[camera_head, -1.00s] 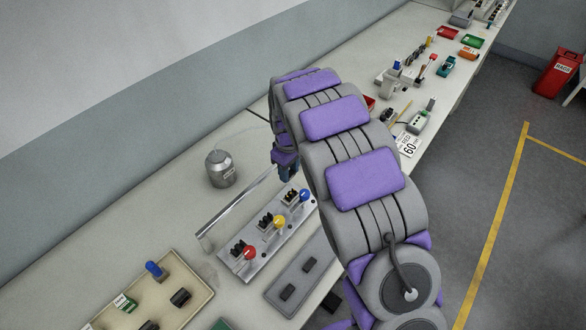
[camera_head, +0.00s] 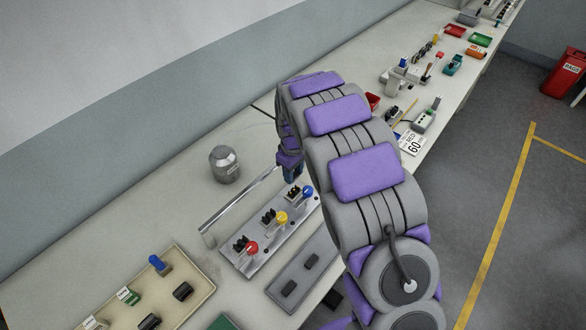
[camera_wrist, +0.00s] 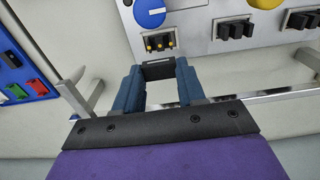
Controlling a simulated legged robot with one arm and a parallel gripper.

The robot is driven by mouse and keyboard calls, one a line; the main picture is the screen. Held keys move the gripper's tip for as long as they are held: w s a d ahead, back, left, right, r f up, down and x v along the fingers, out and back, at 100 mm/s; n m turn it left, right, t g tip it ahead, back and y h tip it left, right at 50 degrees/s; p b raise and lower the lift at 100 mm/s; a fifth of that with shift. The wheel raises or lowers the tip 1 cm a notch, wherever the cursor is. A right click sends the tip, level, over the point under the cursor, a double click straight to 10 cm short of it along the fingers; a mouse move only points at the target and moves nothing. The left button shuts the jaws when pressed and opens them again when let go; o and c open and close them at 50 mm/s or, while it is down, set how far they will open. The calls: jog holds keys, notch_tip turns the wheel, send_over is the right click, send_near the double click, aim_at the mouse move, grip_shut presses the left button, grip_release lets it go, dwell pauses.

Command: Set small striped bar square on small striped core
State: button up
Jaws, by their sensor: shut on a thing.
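My gripper (camera_wrist: 158,85) has blue fingers shut on a small dark bar (camera_wrist: 158,70), taken to be the small striped bar; no stripes can be made out. In the wrist view the bar lies crosswise between the fingertips. Just beyond it is a small block with yellow-tipped pins (camera_wrist: 160,43), taken to be the small striped core, beside the blue knob (camera_wrist: 149,12). The bar appears close to this block; whether they touch cannot be told. In the head view my gripper (camera_head: 292,173) is at the far end of the metal panel (camera_head: 250,264), partly hidden by my arm.
The panel also carries yellow (camera_head: 281,217) and red (camera_head: 252,247) knobs with black connectors. A metal rail (camera_head: 238,200) runs along its back side. A grey jar (camera_head: 224,164) stands behind. A grey tray (camera_head: 283,268) lies in front, and a beige tray (camera_head: 205,292) at lower left.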

aim_at(293, 189)
jog(key=shift+f, duration=3)
jog(key=o, duration=1.1)
jog(key=shift+o, duration=0.2)
